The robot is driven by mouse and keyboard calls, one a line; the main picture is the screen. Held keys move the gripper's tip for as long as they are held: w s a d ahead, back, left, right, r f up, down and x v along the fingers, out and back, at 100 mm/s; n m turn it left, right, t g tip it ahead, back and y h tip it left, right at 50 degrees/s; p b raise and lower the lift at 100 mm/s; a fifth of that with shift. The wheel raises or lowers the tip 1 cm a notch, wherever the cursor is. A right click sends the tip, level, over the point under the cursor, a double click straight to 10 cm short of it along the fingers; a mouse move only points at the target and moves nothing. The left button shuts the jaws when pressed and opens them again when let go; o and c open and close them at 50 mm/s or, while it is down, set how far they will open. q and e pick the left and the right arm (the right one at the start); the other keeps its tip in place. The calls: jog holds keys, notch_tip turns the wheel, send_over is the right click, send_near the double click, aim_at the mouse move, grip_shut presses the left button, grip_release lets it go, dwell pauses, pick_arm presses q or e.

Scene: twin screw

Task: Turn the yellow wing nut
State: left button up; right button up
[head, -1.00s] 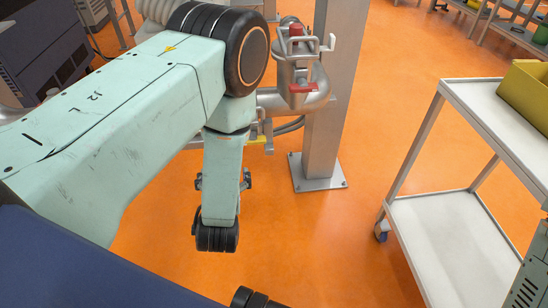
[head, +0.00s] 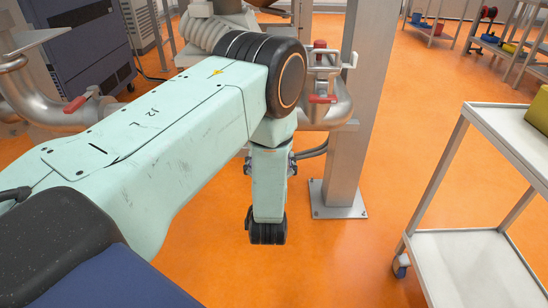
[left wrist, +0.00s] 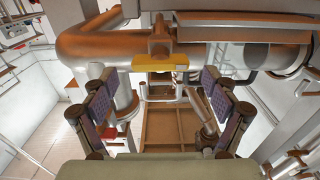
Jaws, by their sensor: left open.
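Nothing is between the fingers. In the head view my left arm hides the nut and most of the gripper. My right gripper is in neither view.
A steel post (head: 347,120) stands just right of my left arm, beside piping with a red-handled valve (head: 322,98). Another red handle (head: 75,103) is at the left. A white cart (head: 470,262) stands at the right. Orange floor between post and cart is clear.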

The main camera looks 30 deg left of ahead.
pick_arm(q)
jog(key=x, duration=0.2)
jog(key=shift+w+a, duration=0.15)
jog(key=shift+w, duration=0.05)
jog(key=shift+c, duration=0.4)
jog(key=c, duration=1.1)
